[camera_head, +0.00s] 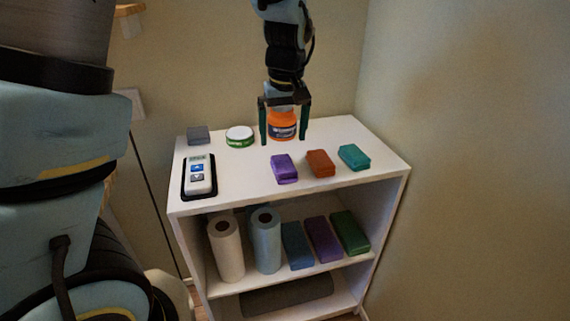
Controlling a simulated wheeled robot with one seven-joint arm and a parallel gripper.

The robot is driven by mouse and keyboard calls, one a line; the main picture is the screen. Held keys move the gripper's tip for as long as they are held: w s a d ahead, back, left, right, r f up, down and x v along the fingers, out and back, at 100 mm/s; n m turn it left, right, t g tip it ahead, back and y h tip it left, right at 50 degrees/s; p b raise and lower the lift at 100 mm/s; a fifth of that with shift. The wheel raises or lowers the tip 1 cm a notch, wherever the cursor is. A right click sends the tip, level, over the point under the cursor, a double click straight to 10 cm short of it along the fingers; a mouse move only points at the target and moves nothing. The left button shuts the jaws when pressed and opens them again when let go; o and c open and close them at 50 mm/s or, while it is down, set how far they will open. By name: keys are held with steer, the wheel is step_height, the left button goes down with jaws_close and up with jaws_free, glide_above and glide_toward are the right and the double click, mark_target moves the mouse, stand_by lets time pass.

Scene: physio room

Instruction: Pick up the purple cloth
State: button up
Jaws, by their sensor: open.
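A small folded purple cloth (285,169) lies on the white top of the shelf unit, toward its front middle. It is the leftmost of a row of three folded cloths. My gripper (285,141) hangs above the shelf top with its fingers pointing down. It is open, and its two dark green fingers are apart. In the picture it is just above the purple cloth, and nothing shows held in it. An orange jar (283,125) shows between the fingers, and seems to stand behind them. The exact height of the fingertips above the top is hard to tell.
An orange-brown cloth (320,163) and a teal cloth (354,157) lie right of the purple one. A green-white tin (240,136), a grey block (198,135) and a device in a black tray (186,190) are left. Rolls and blocks fill the shelf below.

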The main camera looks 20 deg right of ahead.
mark_target(283, 163)
steer(key=f, duration=0.2)
steer(key=f+p, duration=0.1)
steer(key=f, duration=0.2)
steer(key=w+f, duration=0.1)
steer(key=f, duration=0.2)
steer(key=shift+d+p, duration=0.2)
steer(key=shift+p, duration=0.2)
steer(key=shift+c, duration=0.2)
steer(key=c, duration=1.4)
